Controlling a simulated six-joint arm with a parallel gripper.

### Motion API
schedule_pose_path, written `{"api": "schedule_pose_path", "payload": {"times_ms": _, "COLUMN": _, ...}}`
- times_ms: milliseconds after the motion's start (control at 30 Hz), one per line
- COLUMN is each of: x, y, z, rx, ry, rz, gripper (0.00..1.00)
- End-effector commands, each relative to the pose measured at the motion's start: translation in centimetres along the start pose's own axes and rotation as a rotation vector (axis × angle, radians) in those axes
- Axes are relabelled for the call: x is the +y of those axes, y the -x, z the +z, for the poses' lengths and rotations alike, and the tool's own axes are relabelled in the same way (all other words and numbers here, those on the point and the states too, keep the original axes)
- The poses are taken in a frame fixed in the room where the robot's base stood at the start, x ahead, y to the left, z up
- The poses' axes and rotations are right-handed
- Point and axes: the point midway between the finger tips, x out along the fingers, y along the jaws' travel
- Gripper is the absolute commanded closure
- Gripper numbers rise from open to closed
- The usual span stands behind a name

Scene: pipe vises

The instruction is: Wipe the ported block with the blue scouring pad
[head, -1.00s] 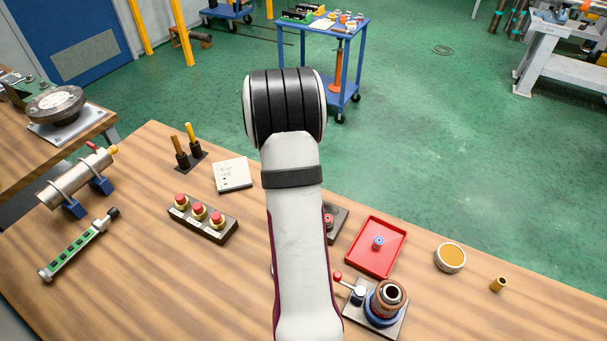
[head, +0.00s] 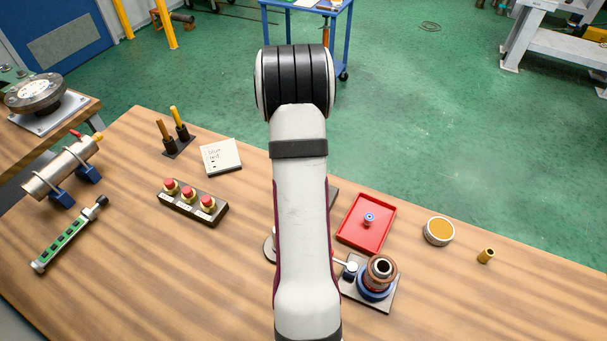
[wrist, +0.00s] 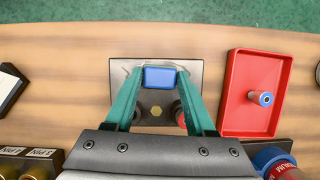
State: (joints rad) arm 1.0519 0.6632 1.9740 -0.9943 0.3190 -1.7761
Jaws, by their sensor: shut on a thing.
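In the wrist view my gripper (wrist: 158,80) is shut on the blue scouring pad (wrist: 160,77), a small blue block held between the two green fingertips. A grey plate-like piece (wrist: 190,68), which looks like the ported block, lies directly below. A brass hex fitting (wrist: 156,111) and dark round parts, one with red, show on it between the fingers. I cannot tell whether the pad touches its surface. My fingers and gripper body hide part of the piece. In the head view my arm hides the gripper, the pad and most of this piece.
A red tray (head: 346,239) with a small blue-topped part stands right of the block. A vise-like fixture (head: 379,272) sits in front of it. A row of red buttons (head: 189,195) is to the left. A round tin (head: 439,231) and brass piece (head: 486,256) lie far right.

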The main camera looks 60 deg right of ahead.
Motion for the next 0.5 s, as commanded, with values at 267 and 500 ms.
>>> {"api": "schedule_pose_path", "payload": {"times_ms": 267, "x": -2.6, "y": -0.1, "z": 0.2, "rx": 0.000, "ry": 0.000, "rz": -0.002, "gripper": 0.97}}
{"api": "schedule_pose_path", "payload": {"times_ms": 500, "x": -4.8, "y": -0.2, "z": 0.3, "rx": 0.000, "ry": 0.000, "rz": -0.004, "gripper": 0.97}}
